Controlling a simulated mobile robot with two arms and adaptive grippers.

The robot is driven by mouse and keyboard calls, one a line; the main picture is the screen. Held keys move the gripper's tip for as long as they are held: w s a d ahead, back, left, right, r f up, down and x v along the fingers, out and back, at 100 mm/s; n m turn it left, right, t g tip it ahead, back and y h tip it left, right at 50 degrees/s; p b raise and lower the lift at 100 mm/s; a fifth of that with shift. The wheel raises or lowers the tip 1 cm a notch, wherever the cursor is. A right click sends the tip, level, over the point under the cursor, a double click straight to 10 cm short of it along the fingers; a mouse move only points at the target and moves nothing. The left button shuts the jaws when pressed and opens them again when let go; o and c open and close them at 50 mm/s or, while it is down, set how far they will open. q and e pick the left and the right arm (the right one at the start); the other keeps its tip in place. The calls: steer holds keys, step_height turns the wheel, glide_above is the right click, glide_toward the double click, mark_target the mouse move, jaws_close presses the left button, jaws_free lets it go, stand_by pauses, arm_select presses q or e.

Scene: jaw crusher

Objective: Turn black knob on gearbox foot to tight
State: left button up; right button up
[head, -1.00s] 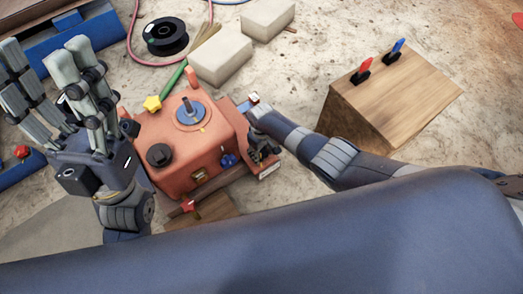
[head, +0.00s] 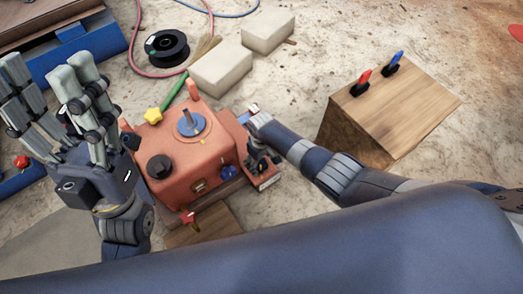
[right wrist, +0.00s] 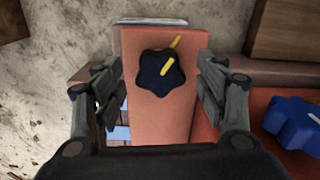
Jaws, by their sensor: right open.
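The orange gearbox (head: 215,158) stands on the ground in the middle of the head view. Its orange foot (right wrist: 172,112) fills the middle of the right wrist view. On this foot is a black star-shaped knob (right wrist: 158,76) with a yellow bar across it; a yellow line lies on the foot just beyond it. My right gripper (right wrist: 160,87) is open, with one finger on each side of the knob and gaps visible between. In the head view my right gripper (head: 261,158) is at the gearbox's right side and hides the knob. My left gripper (head: 58,98) is open and empty left of the gearbox.
A larger black knob (head: 159,167), a yellow knob (head: 153,115) and a blue knob (right wrist: 298,120) are on the gearbox. A wooden block (head: 400,110) with red and blue handles stands right. Pale blocks (head: 222,68) and a black spool (head: 166,48) lie behind.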

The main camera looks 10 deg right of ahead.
mark_target(261, 165)
step_height(261, 165, up, 11)
steer(key=shift+f, duration=0.15)
stand_by(0.4)
stand_by(0.4)
